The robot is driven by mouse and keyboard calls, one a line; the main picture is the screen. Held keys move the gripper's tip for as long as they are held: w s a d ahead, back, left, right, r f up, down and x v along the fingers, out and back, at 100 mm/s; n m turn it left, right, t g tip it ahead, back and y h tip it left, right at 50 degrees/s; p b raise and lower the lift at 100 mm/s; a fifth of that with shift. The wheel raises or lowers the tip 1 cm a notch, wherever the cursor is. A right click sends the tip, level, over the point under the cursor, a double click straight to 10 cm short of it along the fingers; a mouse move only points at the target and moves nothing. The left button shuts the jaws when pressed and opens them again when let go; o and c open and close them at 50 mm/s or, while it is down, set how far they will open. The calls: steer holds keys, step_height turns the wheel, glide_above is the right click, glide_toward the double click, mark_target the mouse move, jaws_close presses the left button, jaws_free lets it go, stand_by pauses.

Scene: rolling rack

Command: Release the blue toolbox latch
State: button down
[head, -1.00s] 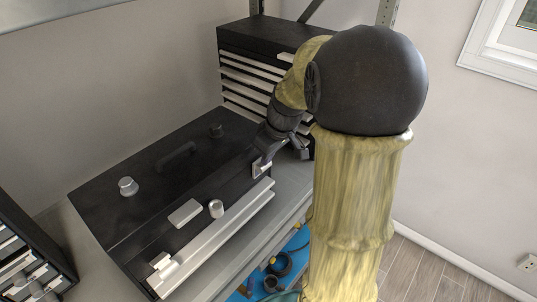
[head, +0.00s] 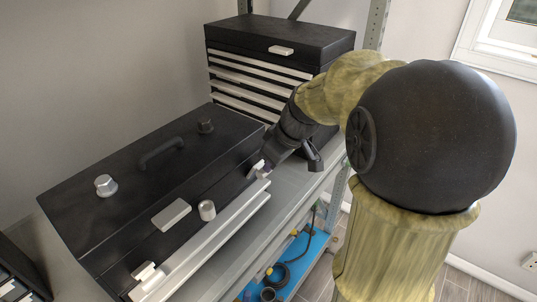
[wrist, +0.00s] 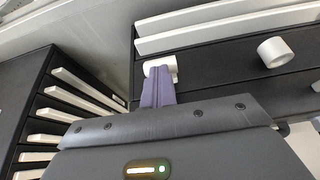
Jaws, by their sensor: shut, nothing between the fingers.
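A black toolbox (head: 110,225) with a closed lid lies on the grey shelf; no toolbox in view looks blue. Its front has a pale latch (head: 147,272) near the left end and another pale latch (head: 255,170) near the right end. My gripper (head: 268,165) is at the right-hand latch. In the wrist view its fingers (wrist: 158,88) are shut together, with tips against or very near the white latch (wrist: 160,66). They hold nothing. The fingers and arm partly hide this latch, and I cannot tell whether it is released.
A black drawer chest (head: 280,45) with pale drawer pulls stands behind my gripper, close to the arm. A blue surface (head: 302,265) with dark items is on the lower shelf.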

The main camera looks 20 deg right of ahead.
steer(key=shift+s+f+b, duration=0.3)
steer(key=shift+f+b, duration=0.05)
steer(key=shift+w, duration=0.1)
steer(key=shift+w+a+r, duration=0.2)
steer(key=shift+w+a, duration=0.05)
steer(key=shift+w, duration=0.3)
